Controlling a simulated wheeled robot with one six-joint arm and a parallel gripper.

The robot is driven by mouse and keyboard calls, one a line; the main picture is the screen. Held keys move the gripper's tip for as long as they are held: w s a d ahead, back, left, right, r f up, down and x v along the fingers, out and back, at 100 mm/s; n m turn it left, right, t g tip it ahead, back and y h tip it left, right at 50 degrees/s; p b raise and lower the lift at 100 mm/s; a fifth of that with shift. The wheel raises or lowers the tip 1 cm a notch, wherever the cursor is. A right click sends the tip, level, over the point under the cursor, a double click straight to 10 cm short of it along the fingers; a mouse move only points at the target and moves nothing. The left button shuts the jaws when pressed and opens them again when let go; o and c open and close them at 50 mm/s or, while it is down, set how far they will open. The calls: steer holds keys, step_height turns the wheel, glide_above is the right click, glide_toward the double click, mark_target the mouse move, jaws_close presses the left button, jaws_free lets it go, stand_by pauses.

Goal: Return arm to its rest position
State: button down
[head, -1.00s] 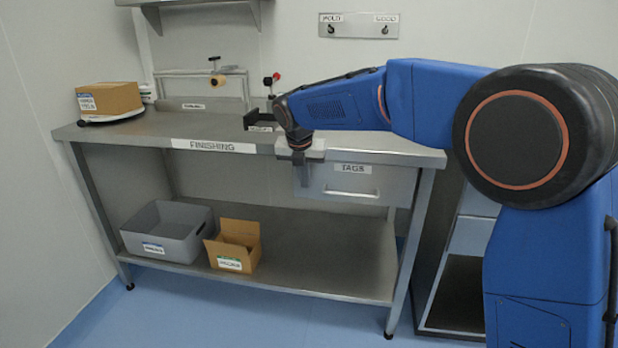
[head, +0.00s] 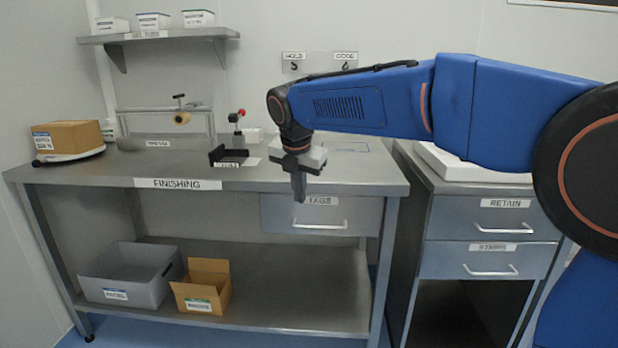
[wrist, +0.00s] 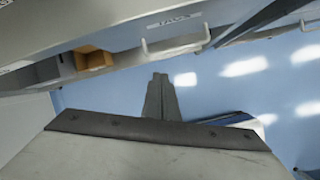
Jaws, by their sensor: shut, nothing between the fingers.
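My blue arm reaches in from the right in the head view, with its wrist pointing down. My gripper (head: 299,188) is shut and empty, in front of the finishing bench (head: 110,176) and the tags drawer (head: 320,214). In the wrist view my gripper (wrist: 160,82) shows as two dark fingers together, with blue floor beyond them and nothing between them.
A cardboard box (head: 68,135) sits on a round white stand at the bench's left. A grey bin (head: 128,276) and an open carton (head: 203,287) stand on the lower shelf. A drawer cabinet (head: 490,228) stands right of the bench. The wall shelf (head: 160,36) holds several white boxes.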

steer(key=s+d+f+m, duration=0.1)
steer(key=s+d+m, duration=0.7)
steer(key=d, duration=0.4)
steer(key=s+d+f+m, duration=0.2)
steer(key=s+d+m, duration=0.55)
steer(key=d, duration=0.45)
steer(key=s+d+f+m, duration=0.5)
steer(key=s+f+m, duration=0.1)
steer(key=s, duration=0.3)
steer(key=s+d+f+m, duration=0.5)
steer(key=s+f+m, duration=0.1)
steer(key=s+m, duration=0.3)
steer(key=shift+s+f+t, duration=0.3)
steer(key=shift+s, duration=0.3)
steer(key=shift+a+m, duration=0.1)
steer(key=shift+m, duration=0.15)
